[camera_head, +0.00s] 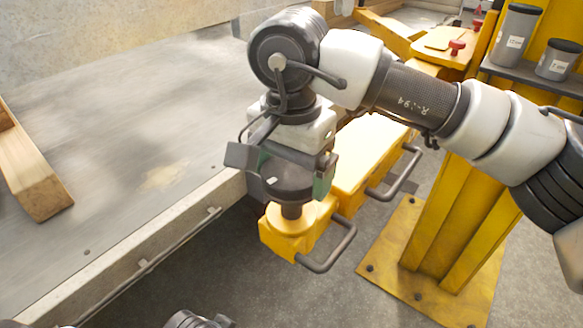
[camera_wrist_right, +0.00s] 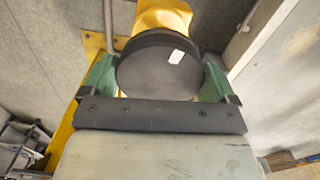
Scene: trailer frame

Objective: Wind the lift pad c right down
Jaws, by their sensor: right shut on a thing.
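The lift pad (camera_wrist_right: 158,72) is a dark round disc with a small white mark, on a short stem above a yellow block (camera_head: 283,236) with a grey handle. My right gripper (camera_head: 283,178) is over it from above, with its green-padded fingers on either side of the disc, shut on it. In the right wrist view the disc fills the space between the fingers. No letter on the pad is readable. The lower left edge of the head view shows a dark part of an arm, but no left gripper fingers.
A grey trailer deck (camera_head: 120,120) with a pale side rail lies left of the pad. A wooden beam (camera_head: 30,170) lies on it. A longer yellow box (camera_head: 365,150) with a handle stands behind. A yellow post (camera_head: 440,215) on a bolted plate stands to the right.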

